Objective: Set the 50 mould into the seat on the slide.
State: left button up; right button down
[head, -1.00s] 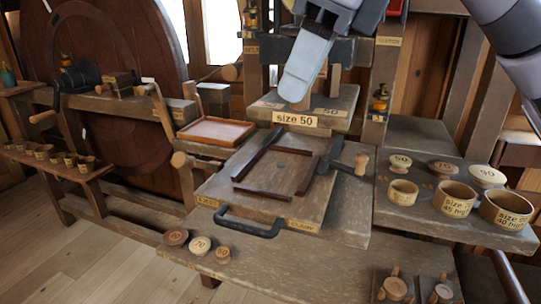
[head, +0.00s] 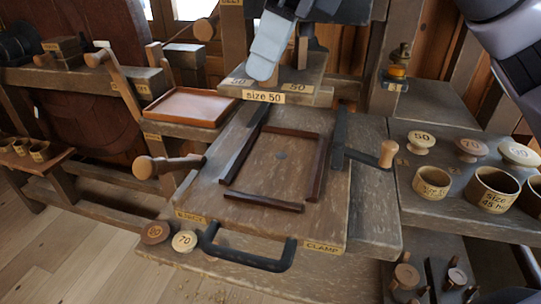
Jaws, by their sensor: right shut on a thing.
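My right gripper (head: 272,60) is at the top middle, above the ledge with the "size 50" label (head: 263,97). Its pale finger points down. It is shut on a wooden upright piece (head: 301,50), which I take for the handle of the 50 mould. The flat wooden top below carries two "50" tags; where mould ends and ledge begins I cannot tell. The slide (head: 330,215) is a board with a black bar handle (head: 247,257) in front. My left gripper is out of view.
A clamp lever with a wooden knob (head: 387,153) stands right of the seat, and a wooden handle (head: 147,167) left. A reddish tray (head: 190,107) lies at back left. Round knobs (head: 421,142) and cups (head: 431,182) stand on the right shelf. Loose discs (head: 155,232) lie at front left.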

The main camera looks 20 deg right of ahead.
aim_at(307, 90)
notch_tip(307, 90, down, 15)
jog(key=shift+f+b, duration=0.1)
jog(key=shift+b, duration=0.35)
jog(key=shift+f+b, duration=0.3)
jog(key=shift+b, duration=0.15)
jog(key=c, duration=0.8)
grip_release()
jog(key=shift+c, duration=0.2)
jog(key=shift+r+p, duration=0.5)
jog(key=shift+p, duration=0.05)
jog(key=v, duration=1.1)
jog(key=shift+s+d+r, duration=0.15)
jog(key=shift+r, duration=0.15)
